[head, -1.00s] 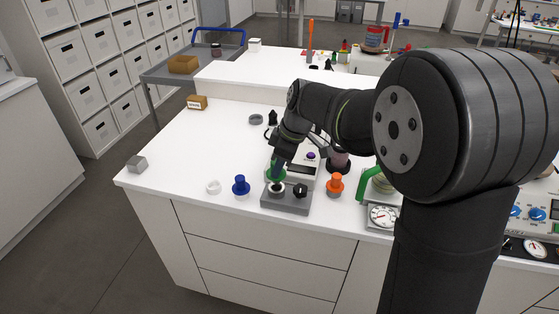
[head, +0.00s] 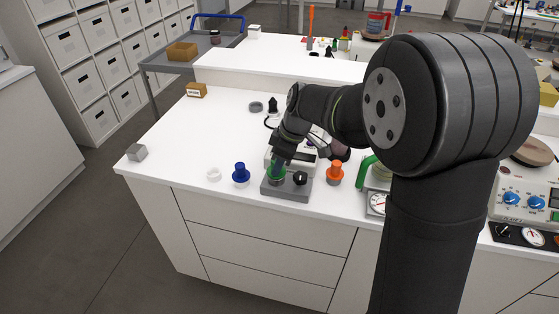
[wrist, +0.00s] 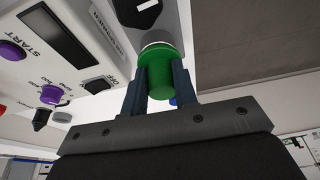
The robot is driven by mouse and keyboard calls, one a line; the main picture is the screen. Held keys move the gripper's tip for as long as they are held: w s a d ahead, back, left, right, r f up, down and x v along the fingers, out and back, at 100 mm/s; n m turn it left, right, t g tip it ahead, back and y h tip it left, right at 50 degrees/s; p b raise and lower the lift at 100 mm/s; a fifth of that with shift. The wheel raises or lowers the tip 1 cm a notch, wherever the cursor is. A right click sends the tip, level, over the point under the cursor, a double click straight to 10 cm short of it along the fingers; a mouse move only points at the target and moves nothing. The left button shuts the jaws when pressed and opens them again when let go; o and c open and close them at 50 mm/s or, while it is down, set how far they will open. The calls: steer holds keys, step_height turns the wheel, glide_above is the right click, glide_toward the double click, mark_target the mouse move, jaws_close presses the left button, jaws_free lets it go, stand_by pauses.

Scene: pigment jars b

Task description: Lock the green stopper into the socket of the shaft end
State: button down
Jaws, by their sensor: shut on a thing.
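My gripper (wrist: 160,88) is shut on the green stopper (wrist: 160,68), with one dark finger on each side of it. In the head view the green stopper (head: 277,177) is at the left part of the grey block (head: 287,194), over the place of the round socket. In the wrist view a pale rim (wrist: 157,46) shows between the stopper and the grey block (wrist: 148,18). The stopper hides the socket's inside; I cannot tell how deep it sits or whether it is locked.
A black knob (head: 300,178) stands on the same block. A blue stopper (head: 241,172) and white ring (head: 214,174) stand to the left, an orange stopper (head: 335,172) to the right. A white device (wrist: 50,45) is close behind the block. The table's left part is mostly clear.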

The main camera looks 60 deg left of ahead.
steer(key=shift+f, duration=0.2)
stand_by(0.6)
steer(key=c, duration=1.1)
jaws_free()
steer(key=shift+o, duration=0.2)
steer(key=v, duration=1.7)
steer(key=shift+r, duration=0.2)
steer(key=x, duration=1.7)
steer(key=shift+f, duration=0.25)
steer(key=shift+r, duration=0.1)
steer(key=shift+r, duration=0.1)
